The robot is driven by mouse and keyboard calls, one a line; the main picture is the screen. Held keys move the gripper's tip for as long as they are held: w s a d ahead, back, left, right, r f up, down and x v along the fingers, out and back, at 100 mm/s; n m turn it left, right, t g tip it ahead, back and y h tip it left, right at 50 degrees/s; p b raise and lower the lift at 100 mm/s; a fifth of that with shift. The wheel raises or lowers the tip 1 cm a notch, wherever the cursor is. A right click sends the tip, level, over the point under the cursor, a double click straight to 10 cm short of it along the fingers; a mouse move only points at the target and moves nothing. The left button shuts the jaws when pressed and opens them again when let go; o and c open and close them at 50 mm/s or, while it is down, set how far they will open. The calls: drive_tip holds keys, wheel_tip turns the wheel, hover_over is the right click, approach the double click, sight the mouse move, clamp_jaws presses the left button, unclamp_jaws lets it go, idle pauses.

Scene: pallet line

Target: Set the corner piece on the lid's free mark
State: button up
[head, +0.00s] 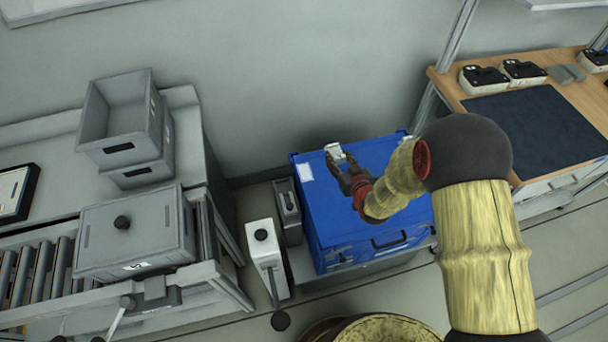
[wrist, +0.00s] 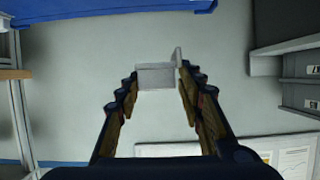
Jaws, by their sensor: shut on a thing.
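The pale grey corner piece (head: 334,150) is between the fingertips of my gripper (head: 343,162), over the far edge of the blue lid (head: 322,205) in the head view. In the wrist view the corner piece (wrist: 156,77) shows as a flat plate with an upright flange on its right, the fingers on either side. A strip of the blue lid (wrist: 110,10) crosses the top of that view. A white square mark (head: 306,171) shows bare on the lid's far left corner. Whether the piece touches the lid cannot be told. My arm hides the lid's right part.
Grey crates (head: 137,235) sit on the roller conveyor. A workbench (head: 450,88) is at right. Floor in front holds a wooden drum (head: 385,330).

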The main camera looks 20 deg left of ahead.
drive_tip(key=a+f+b, duration=0.1)
drive_tip(key=a+f, duration=0.2)
drive_tip(key=a, duration=0.3)
drive_tip(key=b, duration=0.2)
hover_over(305, 180)
drive_tip(key=f, duration=0.5)
drive_tip(key=shift+w+d+f, duration=0.1)
drive_tip(key=shift+d+f, duration=0.05)
drive_tip(key=shift+d, duration=0.1)
drive_tip(key=f, duration=0.3)
drive_tip(key=shift+a+f+b, duration=0.15)
drive_tip(key=shift+a+b, duration=0.15)
drive_tip(key=shift+b, duration=0.1)
drive_tip(key=shift+f, duration=0.2)
drive_tip(key=shift+f+b, duration=0.5)
drive_tip(key=shift+f, duration=0.15)
drive_tip(key=o, duration=1)
